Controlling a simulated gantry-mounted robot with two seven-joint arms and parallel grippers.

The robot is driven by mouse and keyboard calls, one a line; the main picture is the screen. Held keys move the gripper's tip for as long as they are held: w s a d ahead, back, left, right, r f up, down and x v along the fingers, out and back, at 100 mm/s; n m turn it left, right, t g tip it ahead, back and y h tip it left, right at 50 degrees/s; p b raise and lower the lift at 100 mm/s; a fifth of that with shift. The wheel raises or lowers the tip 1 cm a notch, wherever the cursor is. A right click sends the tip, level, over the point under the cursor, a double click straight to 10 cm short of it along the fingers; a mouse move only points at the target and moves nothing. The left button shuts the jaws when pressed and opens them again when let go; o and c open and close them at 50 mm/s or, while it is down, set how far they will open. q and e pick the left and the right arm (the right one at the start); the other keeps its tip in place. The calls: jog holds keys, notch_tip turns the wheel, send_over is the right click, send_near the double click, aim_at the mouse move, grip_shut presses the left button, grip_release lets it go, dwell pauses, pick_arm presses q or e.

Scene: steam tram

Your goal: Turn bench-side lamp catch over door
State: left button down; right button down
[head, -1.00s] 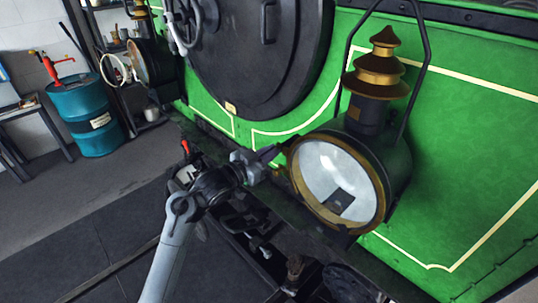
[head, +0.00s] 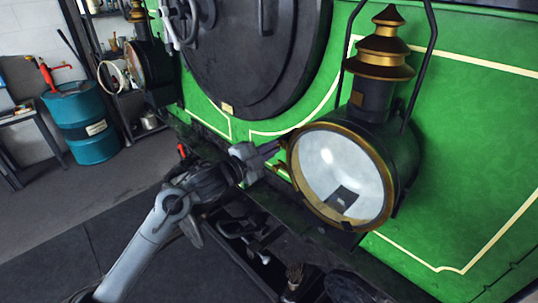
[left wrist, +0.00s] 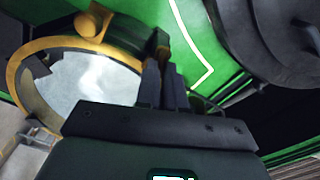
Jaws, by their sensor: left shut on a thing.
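A black lamp with a brass-rimmed glass door (head: 341,175) and a tiered brass chimney (head: 384,45) stands against the green front at the right of the head view. My left gripper (head: 276,150) is at the left edge of its door rim. In the left wrist view the door rim (left wrist: 22,75) is at the left, with a brass knob (left wrist: 92,22) at the top. The left fingers (left wrist: 162,80) are close together, shut on the lamp catch at the rim; the fingers mostly hide the catch. The door lies against the lamp body. My right gripper is not in view.
A second lamp (head: 135,65) is at the far left of the front, beside the round black door (head: 255,50). A teal drum (head: 85,120) stands on the floor at the left. A ledge with loose items, including a brush (head: 293,278), lies below the near lamp.

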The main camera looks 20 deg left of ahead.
pick_arm(q)
jog(key=m+b, duration=0.1)
jog(key=m, duration=0.1)
jog(key=m+b, duration=0.2)
jog(key=shift+f+m, duration=0.35)
jog(key=shift+m, duration=0.05)
dwell(0.4)
jog(key=c, duration=1.2)
grip_release()
jog(key=shift+d, duration=0.1)
jog(key=shift+c, duration=0.2)
jog(key=shift+r, duration=0.1)
jog(key=b+v, duration=0.2)
jog(key=v, duration=0.9)
jog(key=shift+w, duration=0.1)
